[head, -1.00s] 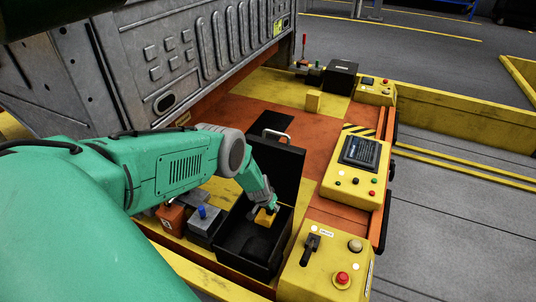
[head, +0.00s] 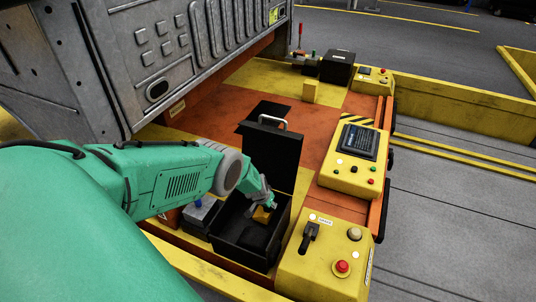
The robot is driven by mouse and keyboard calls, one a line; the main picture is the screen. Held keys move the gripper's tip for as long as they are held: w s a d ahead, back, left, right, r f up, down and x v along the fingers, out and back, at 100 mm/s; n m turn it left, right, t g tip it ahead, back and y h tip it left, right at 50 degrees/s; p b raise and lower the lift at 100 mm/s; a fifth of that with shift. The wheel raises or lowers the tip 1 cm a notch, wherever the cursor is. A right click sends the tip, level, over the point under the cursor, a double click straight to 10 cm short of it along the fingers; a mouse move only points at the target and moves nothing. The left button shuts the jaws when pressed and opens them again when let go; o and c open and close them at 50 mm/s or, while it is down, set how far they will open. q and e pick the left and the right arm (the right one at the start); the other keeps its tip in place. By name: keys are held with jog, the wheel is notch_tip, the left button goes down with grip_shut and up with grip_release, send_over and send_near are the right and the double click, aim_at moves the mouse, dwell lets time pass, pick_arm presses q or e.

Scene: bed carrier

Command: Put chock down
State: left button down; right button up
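The chock is near the box's back wall, low in the box. Whether it touches the floor is hard to tell. My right gripper is not in view.
The box's raised lid (head: 272,158) stands behind my gripper. A yellow control panel with a joystick and red button (head: 327,258) is close to the right. A yellow screen console (head: 355,160) is beyond it. The large grey metal body (head: 150,50) bounds the upper left.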

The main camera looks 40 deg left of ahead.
pick_arm(q)
jog(key=shift+w+f, duration=0.1)
jog(key=shift+f, duration=0.1)
jog(key=c, duration=1.2)
grip_release()
jog(key=shift+r, duration=0.4)
jog(key=a+p+v, duration=0.1)
jog(key=p+v, duration=0.9)
jog(key=v, duration=0.2)
jog(key=s+d+r+m+g+h, duration=0.1)
jog(key=s+d+r, duration=0.3)
jog(key=d, duration=0.5)
jog(key=s+d+r+m+g, duration=0.1)
jog(key=s+d+r, duration=0.1)
jog(key=s+d, duration=0.6)
jog(key=shift+m+g, duration=0.8)
jog(key=shift+g, duration=0.1)
jog(key=s+r, duration=0.5)
jog(key=s, duration=0.1)
jog(key=s+d+r, duration=0.1)
jog(key=s+r, duration=1)
jog(key=s, duration=0.1)
jog(key=shift+s+d+r, duration=0.15)
jog(key=shift+s+r, duration=0.15)
jog(key=shift+r, duration=0.05)
